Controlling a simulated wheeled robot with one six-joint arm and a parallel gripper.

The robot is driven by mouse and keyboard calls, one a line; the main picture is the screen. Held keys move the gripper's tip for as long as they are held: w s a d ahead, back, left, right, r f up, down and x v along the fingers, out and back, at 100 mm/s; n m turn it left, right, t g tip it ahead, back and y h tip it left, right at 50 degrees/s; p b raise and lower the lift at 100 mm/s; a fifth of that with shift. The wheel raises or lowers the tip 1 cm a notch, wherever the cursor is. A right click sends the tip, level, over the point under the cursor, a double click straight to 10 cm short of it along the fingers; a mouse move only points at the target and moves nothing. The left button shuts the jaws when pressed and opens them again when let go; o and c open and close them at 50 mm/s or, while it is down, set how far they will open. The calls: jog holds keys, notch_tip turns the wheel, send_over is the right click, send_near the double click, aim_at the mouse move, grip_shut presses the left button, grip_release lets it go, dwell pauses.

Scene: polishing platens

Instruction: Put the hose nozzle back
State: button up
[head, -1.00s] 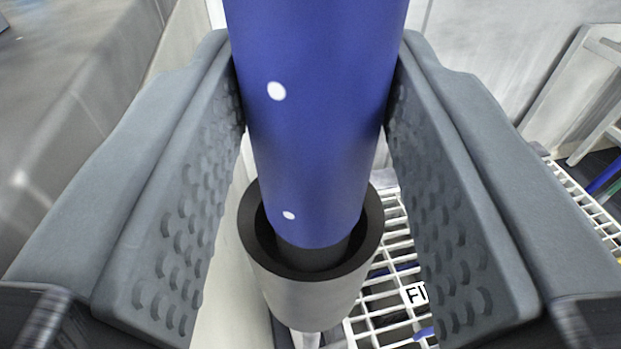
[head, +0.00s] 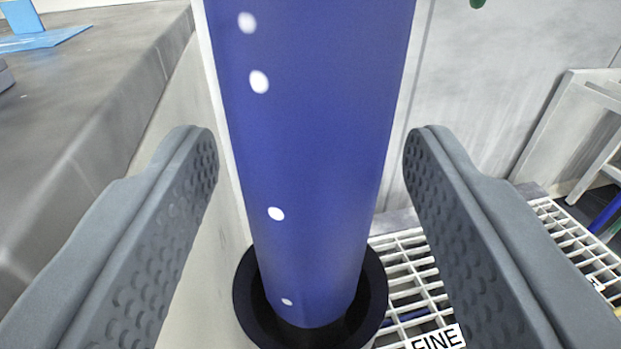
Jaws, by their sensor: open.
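The hose nozzle (head: 305,150) is a thick blue cylinder with white dots. It stands nearly upright, with its lower end inside the dark ring of a round cup holder (head: 250,312). Its top runs out of the picture. My gripper (head: 311,145) is open, with one grey padded finger on each side of the nozzle. Clear gaps show between both fingers and the nozzle. The inside of the holder below the nozzle is mostly hidden.
A grey bench (head: 100,90) with a light blue item (head: 40,40) on it runs along the left. A white grating (head: 410,270) with a label reading "FINE" (head: 437,338) lies low at the right. A pale frame (head: 590,130) stands farther right.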

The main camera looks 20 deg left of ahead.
jog(key=v, duration=1.2)
jog(key=shift+w+d, duration=0.1)
jog(key=shift+d, duration=0.05)
jog(key=s+d+r+m+h, duration=0.1)
jog(key=s+d+r, duration=0.1)
jog(key=d+r, duration=0.65)
jog(key=s+d+r+m+h, duration=0.1)
jog(key=s+d+r, duration=0.2)
jog(key=d+r, duration=0.55)
jog(key=s+d+r+m+h, duration=0.1)
jog(key=s+d+r, duration=0.3)
jog(key=s+d, duration=0.4)
jog(key=s+d+r+m+h, duration=0.1)
jog(key=s+d+r+h, duration=0.2)
jog(key=s+d, duration=0.6)
jog(key=shift+s+r+t+h, duration=0.3)
jog(key=shift+r+t, duration=0.1)
jog(key=shift+r, duration=0.3)
jog(key=shift+d, duration=0.1)
